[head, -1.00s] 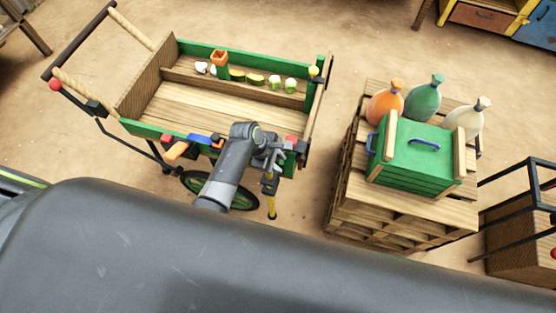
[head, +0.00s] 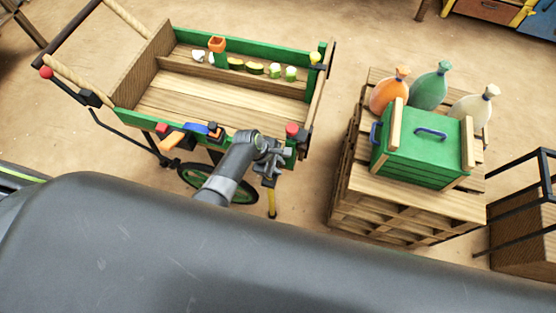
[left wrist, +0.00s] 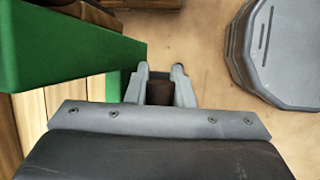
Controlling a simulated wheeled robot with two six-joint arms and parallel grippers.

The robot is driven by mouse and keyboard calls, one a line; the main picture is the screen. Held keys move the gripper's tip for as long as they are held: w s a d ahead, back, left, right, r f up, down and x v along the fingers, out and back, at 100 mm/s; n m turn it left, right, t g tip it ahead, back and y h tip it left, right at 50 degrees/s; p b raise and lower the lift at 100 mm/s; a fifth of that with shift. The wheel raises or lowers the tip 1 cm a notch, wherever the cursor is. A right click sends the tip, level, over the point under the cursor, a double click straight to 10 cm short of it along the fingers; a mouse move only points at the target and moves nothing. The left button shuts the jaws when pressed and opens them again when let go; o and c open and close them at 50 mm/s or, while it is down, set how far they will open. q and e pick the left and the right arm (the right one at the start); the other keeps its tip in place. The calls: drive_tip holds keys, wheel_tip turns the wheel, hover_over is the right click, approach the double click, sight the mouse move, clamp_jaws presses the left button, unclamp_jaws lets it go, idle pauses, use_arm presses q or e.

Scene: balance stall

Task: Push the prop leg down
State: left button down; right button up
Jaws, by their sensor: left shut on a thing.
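The prop leg (head: 271,203) hangs below the near right corner of the green wooden cart (head: 245,75). Its yellow lower part shows, with a dark foot near the ground; its upper part is hidden behind my left gripper. My left gripper (head: 270,165) is directly above the visible yellow part, just outside the cart's near side. In the left wrist view, the two fingers (left wrist: 162,74) are shut on a dark brown piece (left wrist: 160,93) at the top of the leg, next to the cart's green panel (left wrist: 75,55). My right gripper is not in view.
The cart has a wheel (head: 245,192) left of the leg and a red knob (head: 292,130) at its near right corner. A pallet stack (head: 405,205) with a green crate (head: 420,155) and several bottles stands to the right. Bare ground separates them.

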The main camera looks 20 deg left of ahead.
use_arm(q)
drive_tip(key=shift+s+f, duration=0.2)
drive_tip(key=c, duration=1.5)
unclamp_jaws()
drive_tip(key=shift+w+f, duration=0.1)
drive_tip(key=shift+w, duration=0.1)
drive_tip(key=shift+a+r, duration=0.15)
drive_tip(key=shift+r, duration=0.35)
drive_tip(key=p+v, duration=0.2)
drive_tip(key=v, duration=1.4)
drive_tip(key=shift+s+a+r+p, duration=0.15)
drive_tip(key=shift+s+p, duration=0.1)
drive_tip(key=shift+p, duration=0.15)
